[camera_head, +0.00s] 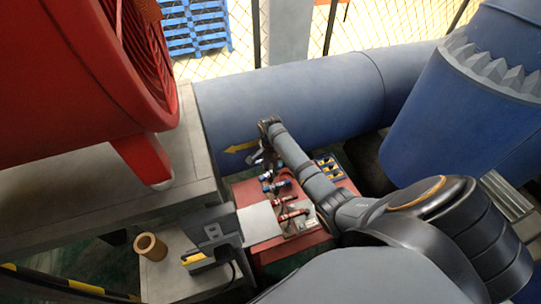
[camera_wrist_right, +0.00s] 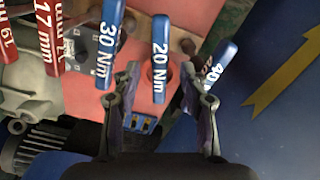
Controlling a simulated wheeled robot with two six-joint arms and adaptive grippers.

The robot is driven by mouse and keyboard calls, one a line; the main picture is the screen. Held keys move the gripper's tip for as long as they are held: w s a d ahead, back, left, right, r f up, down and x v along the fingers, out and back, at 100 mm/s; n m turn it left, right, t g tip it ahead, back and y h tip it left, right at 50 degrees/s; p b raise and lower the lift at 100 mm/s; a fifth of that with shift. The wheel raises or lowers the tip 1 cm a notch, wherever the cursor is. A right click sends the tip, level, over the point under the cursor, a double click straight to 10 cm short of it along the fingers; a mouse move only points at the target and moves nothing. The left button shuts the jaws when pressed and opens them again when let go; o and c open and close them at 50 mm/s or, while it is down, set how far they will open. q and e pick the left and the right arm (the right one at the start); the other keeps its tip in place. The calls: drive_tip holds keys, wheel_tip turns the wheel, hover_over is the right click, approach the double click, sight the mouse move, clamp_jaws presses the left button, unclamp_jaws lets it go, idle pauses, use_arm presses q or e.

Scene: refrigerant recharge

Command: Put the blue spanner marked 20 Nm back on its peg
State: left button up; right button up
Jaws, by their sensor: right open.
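The blue spanner marked 20 Nm (camera_wrist_right: 160,65) shows in the right wrist view in front of a red panel. Its blue handle points toward my right gripper (camera_wrist_right: 160,74) and lies between the two fingers, with gaps on both sides. The fingers are apart and hold nothing. I cannot tell whether the spanner's far end is on a peg. In the head view my right gripper (camera_head: 262,161) is small and dark, above the red workbench top near the blue spanners. My left gripper is not in view.
A blue 30 Nm spanner (camera_wrist_right: 108,45) hangs left of it, a blue 40 Nm spanner (camera_wrist_right: 214,66) close to the right finger. A red 17 mm spanner (camera_wrist_right: 46,35) is further left. A big blue pipe (camera_head: 300,95) runs behind the red bench (camera_head: 240,190).

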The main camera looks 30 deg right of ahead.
wheel_tip(320, 180, up, 10)
drive_tip(key=shift+r, duration=0.15)
idle(0.3)
